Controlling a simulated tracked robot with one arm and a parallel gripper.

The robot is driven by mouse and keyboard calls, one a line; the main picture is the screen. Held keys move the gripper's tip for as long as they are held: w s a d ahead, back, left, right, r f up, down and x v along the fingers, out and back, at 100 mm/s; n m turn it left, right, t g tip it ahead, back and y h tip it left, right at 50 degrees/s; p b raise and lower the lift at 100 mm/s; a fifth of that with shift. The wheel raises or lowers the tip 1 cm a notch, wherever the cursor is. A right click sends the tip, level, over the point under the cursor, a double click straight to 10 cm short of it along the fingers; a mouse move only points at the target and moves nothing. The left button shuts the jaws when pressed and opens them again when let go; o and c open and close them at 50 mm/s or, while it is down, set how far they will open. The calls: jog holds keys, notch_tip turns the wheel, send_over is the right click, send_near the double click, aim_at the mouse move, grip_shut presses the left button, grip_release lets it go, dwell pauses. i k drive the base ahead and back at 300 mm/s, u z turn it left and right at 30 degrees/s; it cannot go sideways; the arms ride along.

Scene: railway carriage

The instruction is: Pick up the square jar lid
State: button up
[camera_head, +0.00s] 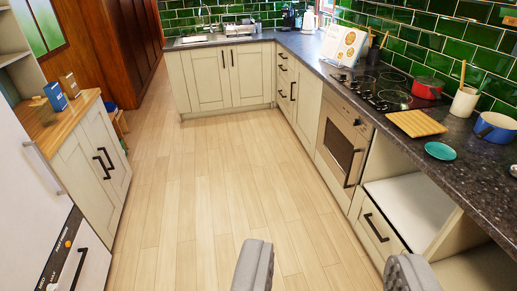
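I cannot make out a square jar lid for sure. A flat square wooden piece (416,123) lies on the right-hand dark worktop (450,180); I cannot tell whether it is a lid or a board. A small round teal dish (440,151) lies just in front of it. A small orange-red thing (514,171) is cut off at the right edge. My gripper (332,272) is at the bottom of the view, its two grey fingers wide apart with only floor between them. It is open and empty, well away from the worktop things.
A red pot (427,88), a utensil crock (464,103) and a blue pan (495,128) stand on the right worktop. Cabinets and an oven (342,148) line the right. A wooden-topped cabinet (92,165) stands left. The wooden floor (215,180) between is clear.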

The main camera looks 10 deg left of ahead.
aim_at(38, 101)
jog(key=i, duration=2.7)
jog(key=u, duration=1.35)
jog(key=i, duration=1.2)
jog(key=u, duration=0.8)
jog(key=k, duration=0.7)
jog(key=u, duration=0.15)
jog(key=i, duration=0.75)
jog(key=z, duration=0.1)
